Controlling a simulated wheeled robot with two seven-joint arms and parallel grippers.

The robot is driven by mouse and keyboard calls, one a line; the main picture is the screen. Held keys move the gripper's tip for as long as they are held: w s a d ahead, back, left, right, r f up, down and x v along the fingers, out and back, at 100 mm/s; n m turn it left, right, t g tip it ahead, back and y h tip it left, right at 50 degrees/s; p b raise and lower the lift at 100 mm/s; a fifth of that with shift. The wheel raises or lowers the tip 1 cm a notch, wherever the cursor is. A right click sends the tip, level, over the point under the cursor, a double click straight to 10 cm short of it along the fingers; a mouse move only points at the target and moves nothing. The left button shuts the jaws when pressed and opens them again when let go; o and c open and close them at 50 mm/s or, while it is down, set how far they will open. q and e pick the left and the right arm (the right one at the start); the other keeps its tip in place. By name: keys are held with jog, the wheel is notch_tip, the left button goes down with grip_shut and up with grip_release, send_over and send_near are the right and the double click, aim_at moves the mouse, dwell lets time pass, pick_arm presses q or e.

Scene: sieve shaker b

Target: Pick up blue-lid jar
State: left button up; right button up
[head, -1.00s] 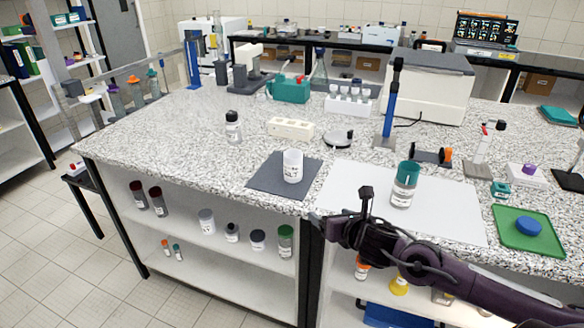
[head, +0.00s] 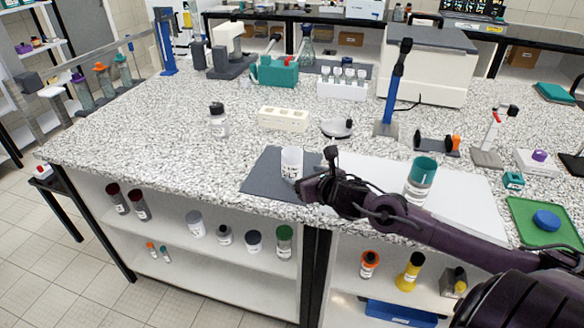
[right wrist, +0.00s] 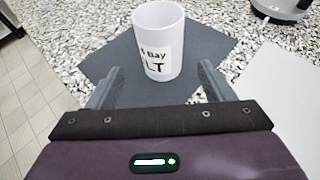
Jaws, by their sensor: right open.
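A white open-topped jar (head: 291,163) with a black-printed label stands upright on a dark grey mat (head: 262,180) near the bench's front edge. No lid shows on it. It also shows in the right wrist view (right wrist: 158,42). My right gripper (head: 317,172) is open just to the right of this jar. In the right wrist view its fingers (right wrist: 155,84) point at the jar, which stands just beyond the tips, apart from them. A blue round lid-like disc (head: 547,220) lies on a green mat (head: 525,232) at the right. My left gripper is out of view.
A teal-topped clear jar (head: 420,172) stands on a white sheet (head: 465,198), behind my right arm. A dark-capped bottle (head: 218,122) stands at left. A cream block (head: 283,118) and a round grey device (head: 337,128) lie behind the mat.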

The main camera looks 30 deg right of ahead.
aim_at(297, 171)
jog(key=shift+w, duration=0.4)
jog(key=p+x, duration=0.1)
jog(key=x, duration=0.3)
jog(key=shift+d, duration=0.15)
jog(key=shift+w+f, duration=0.1)
jog(key=shift+w, duration=0.2)
jog(key=shift+w+f, duration=0.1)
jog(key=shift+c, duration=0.8)
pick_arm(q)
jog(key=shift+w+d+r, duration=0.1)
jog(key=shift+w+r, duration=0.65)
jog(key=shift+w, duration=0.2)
pick_arm(e)
jog(key=c, duration=1)
